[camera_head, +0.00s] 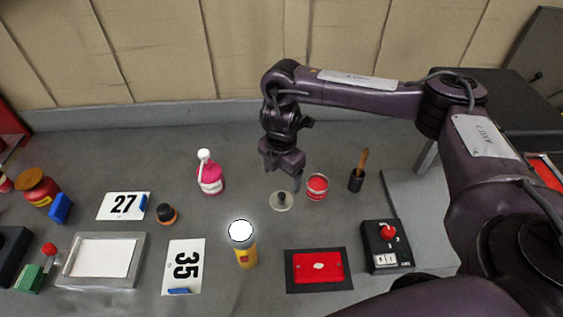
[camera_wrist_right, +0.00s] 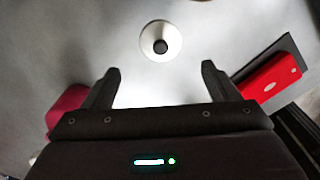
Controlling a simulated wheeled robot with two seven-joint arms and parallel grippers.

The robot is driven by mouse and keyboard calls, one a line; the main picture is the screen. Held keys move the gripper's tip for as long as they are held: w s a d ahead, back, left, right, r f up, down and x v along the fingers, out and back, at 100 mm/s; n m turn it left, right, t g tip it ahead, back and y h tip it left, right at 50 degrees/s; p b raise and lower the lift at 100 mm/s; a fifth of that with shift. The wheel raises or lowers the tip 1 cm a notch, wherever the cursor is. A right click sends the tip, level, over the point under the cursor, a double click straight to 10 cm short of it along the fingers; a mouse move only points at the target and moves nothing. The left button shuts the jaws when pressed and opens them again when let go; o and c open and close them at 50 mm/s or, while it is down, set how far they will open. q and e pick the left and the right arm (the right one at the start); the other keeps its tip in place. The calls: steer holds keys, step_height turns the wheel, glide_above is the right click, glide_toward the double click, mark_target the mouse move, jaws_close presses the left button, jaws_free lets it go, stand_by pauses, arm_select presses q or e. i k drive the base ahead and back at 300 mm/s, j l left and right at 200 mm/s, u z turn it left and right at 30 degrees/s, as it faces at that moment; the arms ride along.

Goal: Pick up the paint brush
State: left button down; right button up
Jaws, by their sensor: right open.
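The paint brush (camera_head: 364,161) appears to be the upright wooden handle with a dark lower part to the right of my right gripper. I cannot tell whether the dark part is bristles or a holder. My right gripper (camera_head: 284,175) is open and empty, above the table near a pale disc with a dark knob (camera_head: 281,200). In the right wrist view its two fingers (camera_wrist_right: 160,70) are spread apart, with the disc (camera_wrist_right: 147,51) beyond them. The brush does not show in the wrist view. My left gripper is not in view.
A red tin (camera_head: 317,187) stands between the disc and the brush. A pink bottle (camera_head: 211,180) is to the left. A red plate on a black mat (camera_head: 318,267), a switch box (camera_head: 388,246) and a yellow torch (camera_head: 246,254) are nearer. The wall (camera_head: 150,60) is behind.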

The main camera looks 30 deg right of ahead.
mark_target(365, 152)
steer(key=k, duration=1.5)
